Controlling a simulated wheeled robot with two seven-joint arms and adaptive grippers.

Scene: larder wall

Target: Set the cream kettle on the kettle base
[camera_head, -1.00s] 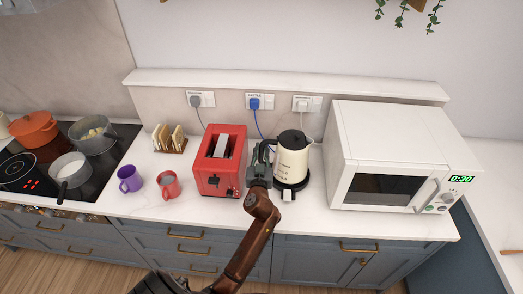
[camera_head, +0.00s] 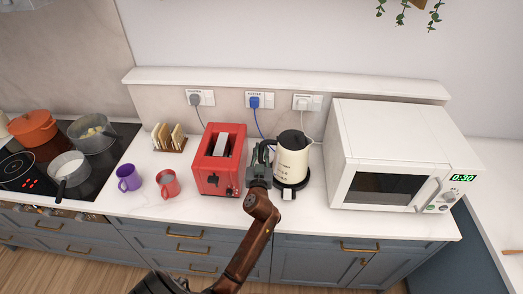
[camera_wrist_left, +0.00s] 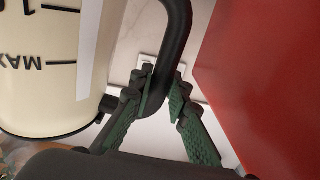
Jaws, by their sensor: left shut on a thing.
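The cream kettle (camera_head: 293,160), with a black lid and black handle, is upright at the middle of the counter. It is over the black kettle base (camera_head: 303,183), whose rim and small pale front tab show below it. From this angle I cannot tell whether the kettle rests fully on the base. My left gripper (camera_head: 262,160) is at the kettle's left side, shut on its handle. In the left wrist view the green-padded fingers (camera_wrist_left: 166,95) are on either side of the black handle (camera_wrist_left: 176,40), and the cream body (camera_wrist_left: 40,75) is at left. My right gripper is not in view.
A red toaster (camera_head: 212,178) stands close left of my gripper. A white microwave (camera_head: 385,150) stands right of the kettle. A red mug (camera_head: 168,184), a purple mug (camera_head: 128,179) and a toast rack (camera_head: 170,140) are further left. Wall sockets and cords are behind.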

